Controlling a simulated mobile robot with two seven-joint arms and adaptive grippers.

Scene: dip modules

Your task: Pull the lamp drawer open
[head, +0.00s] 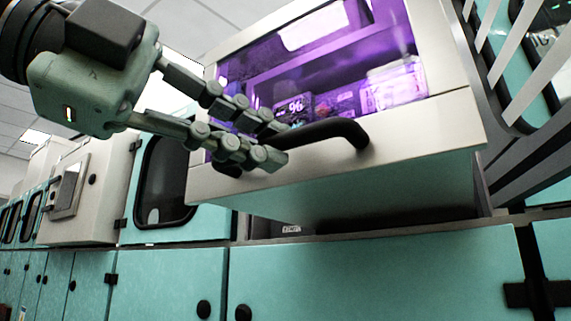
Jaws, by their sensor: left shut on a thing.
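The lamp drawer (410,126) is a pale box with a clear window, lit purple inside, in the upper middle of the head view. Its front stands out past the teal cabinets below, and its underside shows. A black curved bar handle (345,130) runs across its front. My left gripper (272,143) comes in from the upper left and is shut on the left part of this handle. The fingers hide part of the bar. Small boxes (395,84) show behind the window. My right gripper is not in view.
Teal cabinet doors (330,278) with dark round knobs run below the drawer. A teal door with a dark window (163,180) stands to the left, and a pale panel box (80,190) farther left. Grey slats (540,75) are close on the right.

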